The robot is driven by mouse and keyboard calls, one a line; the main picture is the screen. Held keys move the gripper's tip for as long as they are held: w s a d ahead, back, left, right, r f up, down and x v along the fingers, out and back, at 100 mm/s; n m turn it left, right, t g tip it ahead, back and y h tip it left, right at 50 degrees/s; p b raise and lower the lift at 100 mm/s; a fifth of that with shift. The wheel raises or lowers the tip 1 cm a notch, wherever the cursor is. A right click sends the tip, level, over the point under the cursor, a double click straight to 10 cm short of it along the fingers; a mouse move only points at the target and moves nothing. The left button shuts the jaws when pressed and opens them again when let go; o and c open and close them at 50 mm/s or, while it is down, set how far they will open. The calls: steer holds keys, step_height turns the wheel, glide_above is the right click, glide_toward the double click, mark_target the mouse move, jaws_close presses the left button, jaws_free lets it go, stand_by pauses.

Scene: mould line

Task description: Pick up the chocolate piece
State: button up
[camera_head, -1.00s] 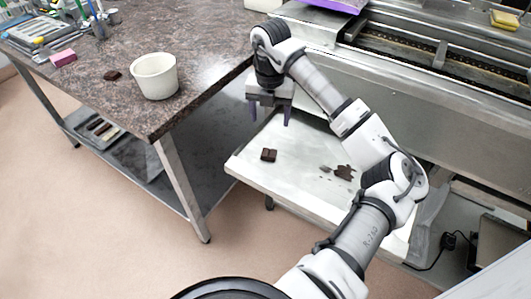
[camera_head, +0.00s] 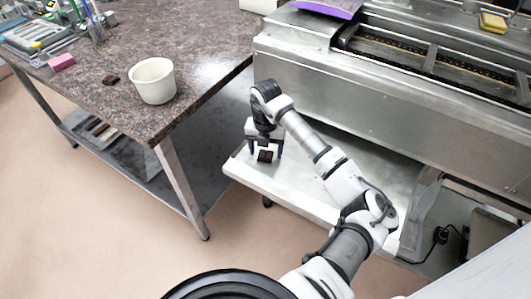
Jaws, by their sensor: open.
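The chocolate piece (camera_head: 265,156) is a small dark brown block lying on the pale metal shelf (camera_head: 300,190) below the machine. My gripper (camera_head: 265,153) is low over it, with a purple-grey finger on either side of the piece. The jaws are open. Whether the fingers touch the chocolate or the shelf cannot be told from this view.
The stainless machine (camera_head: 350,85) rises behind the shelf. To the left is a speckled stone-topped table (camera_head: 120,60) with a white tub (camera_head: 153,81), another dark piece (camera_head: 111,80) and a pink block (camera_head: 61,62). My arm covers the right part of the shelf.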

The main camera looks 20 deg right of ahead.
steer(key=c, duration=1.1)
steer(key=shift+o, duration=0.2)
steer(key=shift+r, duration=0.1)
